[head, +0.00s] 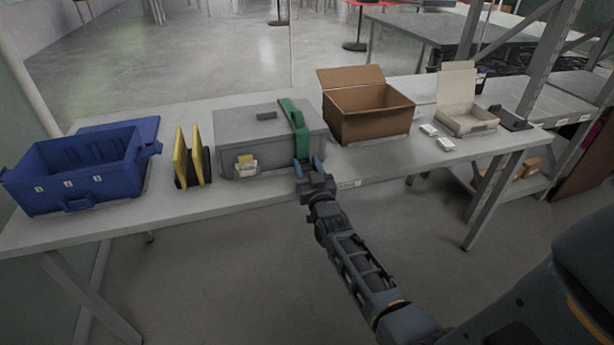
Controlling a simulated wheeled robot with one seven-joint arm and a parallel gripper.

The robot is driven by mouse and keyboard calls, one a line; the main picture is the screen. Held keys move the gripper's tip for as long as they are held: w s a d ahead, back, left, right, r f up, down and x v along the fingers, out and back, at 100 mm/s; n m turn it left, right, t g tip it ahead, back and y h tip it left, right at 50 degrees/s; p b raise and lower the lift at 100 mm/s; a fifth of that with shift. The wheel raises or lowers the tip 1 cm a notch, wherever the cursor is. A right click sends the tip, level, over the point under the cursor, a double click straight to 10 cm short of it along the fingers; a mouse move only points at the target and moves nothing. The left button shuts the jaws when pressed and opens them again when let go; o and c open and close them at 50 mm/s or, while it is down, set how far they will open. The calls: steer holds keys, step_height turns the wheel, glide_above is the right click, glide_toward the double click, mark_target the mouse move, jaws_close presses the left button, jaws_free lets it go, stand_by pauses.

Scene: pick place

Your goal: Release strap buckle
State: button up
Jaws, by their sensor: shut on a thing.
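A grey box (235,132) with a flat lid stands on the table, left of the middle. A green strap (290,112) runs over the right part of its lid and down the front. My gripper (308,166) is at the lower end of the strap, by the box's front right corner. Its blue fingers are shut on the strap end. The buckle itself is too small and too covered by the fingers to make out.
A blue crate (120,178) and a yellow-and-black stand (182,160) are at the left. An open cardboard box (372,125) is close on the right. Beyond it are a white open box (460,122), small white packs (445,144) and a dark item (508,118). The table front (260,187) is bare.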

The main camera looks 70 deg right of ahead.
steer(key=shift+f+t+b, duration=0.35)
steer(key=shift+t+b, duration=0.05)
steer(key=shift+b, duration=0.35)
steer(key=shift+a+r, duration=0.1)
steer(key=shift+r, duration=0.1)
steer(key=o, duration=1)
steer(key=b+v, duration=0.1)
steer(key=v, duration=0.6)
steer(key=shift+s+a+f, duration=0.25)
steer(key=shift+a, duration=0.05)
steer(key=shift+c, duration=0.3)
